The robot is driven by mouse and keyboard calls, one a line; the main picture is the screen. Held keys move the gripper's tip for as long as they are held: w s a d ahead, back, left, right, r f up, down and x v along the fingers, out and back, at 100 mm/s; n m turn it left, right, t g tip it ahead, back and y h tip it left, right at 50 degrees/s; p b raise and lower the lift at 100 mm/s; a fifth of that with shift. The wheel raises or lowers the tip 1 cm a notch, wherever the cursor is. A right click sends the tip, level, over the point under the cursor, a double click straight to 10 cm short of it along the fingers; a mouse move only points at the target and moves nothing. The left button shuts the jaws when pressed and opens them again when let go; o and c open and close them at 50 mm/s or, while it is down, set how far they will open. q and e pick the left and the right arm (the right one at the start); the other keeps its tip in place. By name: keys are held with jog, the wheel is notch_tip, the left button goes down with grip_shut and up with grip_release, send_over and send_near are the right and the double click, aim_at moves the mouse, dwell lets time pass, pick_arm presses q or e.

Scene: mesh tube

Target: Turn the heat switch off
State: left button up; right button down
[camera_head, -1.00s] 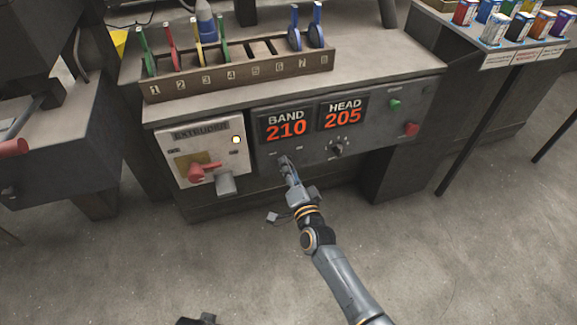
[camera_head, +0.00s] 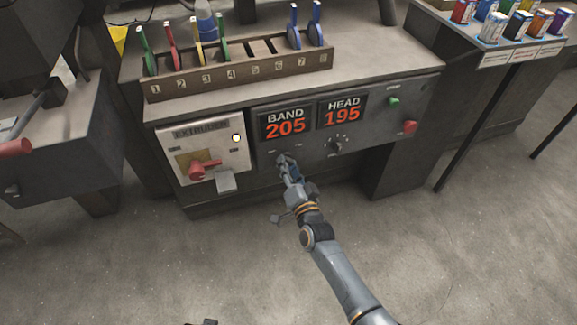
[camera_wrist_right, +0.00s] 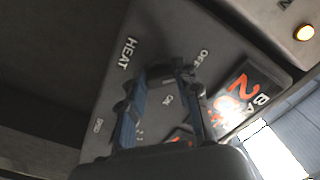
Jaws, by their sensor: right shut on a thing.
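The heat switch is on the dark control panel (camera_head: 380,130), at the printed HEAT label (camera_wrist_right: 127,54). The OFF label (camera_wrist_right: 202,58) and the ON label (camera_wrist_right: 168,99) show in the right wrist view. My right gripper (camera_head: 285,161) is at the panel below the BAND display (camera_head: 286,124); its two fingers (camera_wrist_right: 160,80) are shut on the heat switch, and they hide most of it, so I cannot read its position. BAND shows 205 and the HEAD display (camera_head: 342,110) shows 195.
Left of my right gripper is the extruder box (camera_head: 205,150) with a red lever (camera_head: 203,169). To the right are a dial (camera_head: 336,146), a green button (camera_head: 394,100) and a red button (camera_head: 410,126). A numbered rack (camera_head: 240,75) stands above. The floor in front is clear.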

jog(key=c, duration=1)
grip_release()
jog(key=shift+o, duration=0.2)
jog(key=shift+s, duration=0.15)
jog(key=v, duration=1.1)
jog(key=shift+s+d, duration=0.2)
jog(key=shift+s, duration=0.15)
